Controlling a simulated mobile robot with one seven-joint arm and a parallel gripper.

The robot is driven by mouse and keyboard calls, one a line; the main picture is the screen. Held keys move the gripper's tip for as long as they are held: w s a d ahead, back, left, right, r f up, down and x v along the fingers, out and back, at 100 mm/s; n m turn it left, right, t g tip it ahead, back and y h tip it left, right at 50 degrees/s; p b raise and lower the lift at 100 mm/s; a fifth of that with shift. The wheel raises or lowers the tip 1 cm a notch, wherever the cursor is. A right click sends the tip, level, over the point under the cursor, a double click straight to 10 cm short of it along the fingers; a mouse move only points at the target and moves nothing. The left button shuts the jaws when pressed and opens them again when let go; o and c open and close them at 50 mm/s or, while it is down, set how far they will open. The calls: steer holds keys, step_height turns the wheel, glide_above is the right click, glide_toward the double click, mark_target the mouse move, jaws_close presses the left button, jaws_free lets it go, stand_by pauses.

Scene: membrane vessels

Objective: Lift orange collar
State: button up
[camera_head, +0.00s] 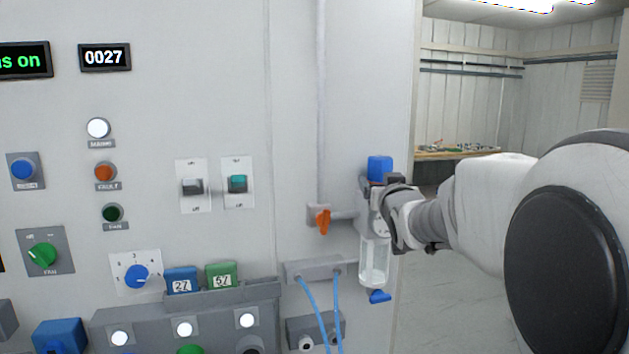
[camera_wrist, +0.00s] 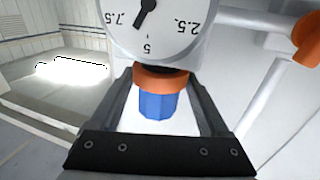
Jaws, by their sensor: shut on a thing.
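The orange collar (camera_wrist: 160,79) is a ring around the neck between the round dial gauge (camera_wrist: 150,25) and the blue knob (camera_wrist: 158,105) in the wrist view. My gripper (camera_wrist: 161,84) has a finger on each side of the collar and is shut on it. In the head view my gripper (camera_head: 388,188) is at the top of the vessel assembly, just below the blue knob (camera_head: 380,167). The collar is mostly hidden there by the gripper. The clear vessel (camera_head: 374,262) hangs upright below.
An orange valve handle (camera_head: 322,220) on a pipe is left of the vessel. A blue tap (camera_head: 380,296) is under it. Blue tubes (camera_head: 313,305) hang from a grey block to the lower left. The panel with switches fills the left. Open floor lies to the right.

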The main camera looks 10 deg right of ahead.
jaws_close()
steer(key=shift+r, duration=0.9)
steer(key=shift+o, duration=1.9)
jaws_free()
steer(key=shift+o, duration=0.6)
steer(key=shift+f, duration=0.1)
steer(key=shift+f+b, duration=0.1)
steer(key=shift+b, duration=0.25)
